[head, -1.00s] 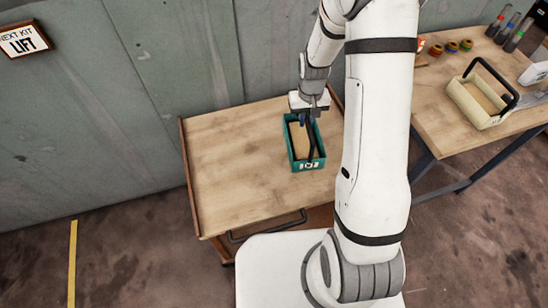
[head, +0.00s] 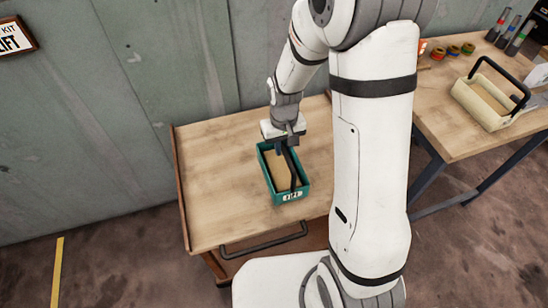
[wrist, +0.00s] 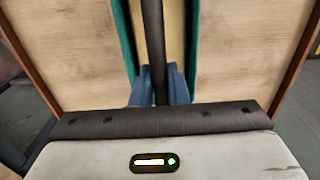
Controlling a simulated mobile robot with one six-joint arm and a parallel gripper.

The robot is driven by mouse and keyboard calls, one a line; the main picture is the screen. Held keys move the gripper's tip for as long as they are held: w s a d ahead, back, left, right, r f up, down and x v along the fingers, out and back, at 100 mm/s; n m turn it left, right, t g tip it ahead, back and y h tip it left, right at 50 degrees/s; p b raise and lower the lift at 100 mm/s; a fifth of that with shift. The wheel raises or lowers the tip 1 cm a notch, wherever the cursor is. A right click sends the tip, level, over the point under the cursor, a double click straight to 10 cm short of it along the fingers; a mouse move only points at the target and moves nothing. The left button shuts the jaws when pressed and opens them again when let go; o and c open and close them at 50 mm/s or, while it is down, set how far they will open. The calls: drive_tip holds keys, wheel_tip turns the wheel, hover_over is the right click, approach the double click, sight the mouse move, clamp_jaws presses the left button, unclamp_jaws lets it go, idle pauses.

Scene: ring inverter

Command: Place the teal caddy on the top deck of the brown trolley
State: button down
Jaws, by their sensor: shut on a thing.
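The teal caddy (head: 290,197) is over the wooden top deck (head: 215,195) of the brown trolley, toward its right side in the head view. A label faces the front of the caddy. My gripper (head: 283,150) is at the caddy's dark handle, above its far part. In the wrist view my gripper's blue fingers (wrist: 158,88) are shut on the dark handle bar (wrist: 153,35), with the teal walls (wrist: 192,40) on both sides. I cannot tell whether the caddy's base touches the deck or hangs just above it.
A workbench (head: 440,125) at the right holds a cream caddy (head: 482,108), coloured rolls (head: 453,50) and bottles (head: 515,35). A wall stands behind the trolley. The deck's left part is clear. The trolley has a dark front handle (head: 265,238).

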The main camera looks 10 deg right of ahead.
hover_over(282, 168)
drive_tip(key=shift+f, duration=2.15)
drive_tip(key=shift+w+f, duration=0.1)
drive_tip(key=shift+f, duration=0.1)
drive_tip(key=c, duration=1.4)
unclamp_jaws()
